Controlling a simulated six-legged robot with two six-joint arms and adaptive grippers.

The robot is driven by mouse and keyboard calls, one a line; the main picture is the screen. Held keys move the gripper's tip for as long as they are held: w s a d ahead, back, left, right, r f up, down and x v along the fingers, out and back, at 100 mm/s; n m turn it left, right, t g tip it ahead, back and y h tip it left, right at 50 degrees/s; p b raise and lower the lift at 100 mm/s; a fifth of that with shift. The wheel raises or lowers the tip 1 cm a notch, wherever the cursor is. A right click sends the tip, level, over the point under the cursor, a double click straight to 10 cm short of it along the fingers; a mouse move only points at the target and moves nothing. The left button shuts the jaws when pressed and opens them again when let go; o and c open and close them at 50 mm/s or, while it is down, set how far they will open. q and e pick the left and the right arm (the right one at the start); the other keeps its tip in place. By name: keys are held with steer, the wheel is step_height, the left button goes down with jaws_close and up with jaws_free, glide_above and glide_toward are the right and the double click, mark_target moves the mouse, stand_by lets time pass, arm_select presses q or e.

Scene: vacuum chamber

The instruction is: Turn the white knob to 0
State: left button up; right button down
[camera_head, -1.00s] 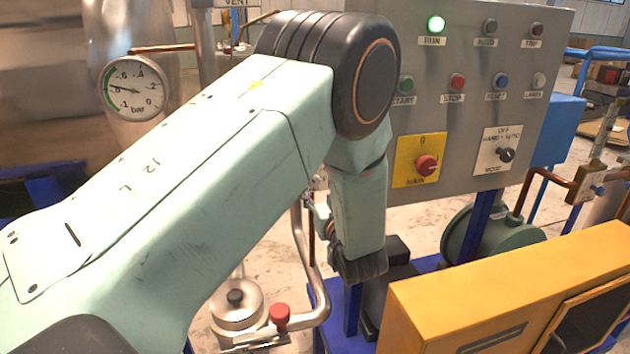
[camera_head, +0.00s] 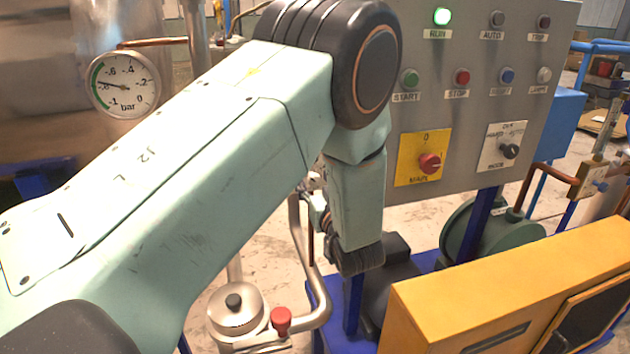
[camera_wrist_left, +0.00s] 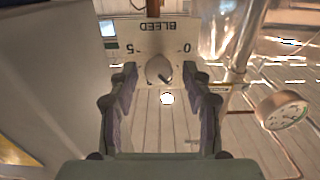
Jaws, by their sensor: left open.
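In the left wrist view, a pale rounded knob (camera_wrist_left: 156,69) with a dark mark sits on a plate (camera_wrist_left: 122,36) lettered BLEED. The lettering is upside down in this view, with 5 at the left and 0 at the right. The dark mark slants to the lower right. My left gripper (camera_wrist_left: 160,84) is open, with its dark fingers on either side of the knob in the picture. I cannot tell whether they touch it. In the head view my left arm hides the knob and most of the gripper. My right gripper is not in view.
A grey control panel (camera_head: 468,112) with a red main switch (camera_head: 430,163) and a black mode switch (camera_head: 510,151) stands behind my left arm. A pressure gauge (camera_head: 124,85) is at the left. A yellow box (camera_head: 420,300) and a red-capped fitting (camera_head: 281,318) are in front.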

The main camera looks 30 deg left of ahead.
arm_select(q)
steer(key=shift+s+r, duration=0.1)
steer(key=shift+c, duration=0.2)
steer(key=shift+d, duration=0.1)
steer(key=shift+c, duration=0.8)
steer(key=shift+w+f, duration=0.25)
steer(key=shift+w, duration=0.1)
steer(key=c, duration=0.5)
steer(key=shift+s+a, duration=0.1)
steer(key=shift+a, duration=0.1)
jaws_close()
steer(key=shift+r, duration=0.1)
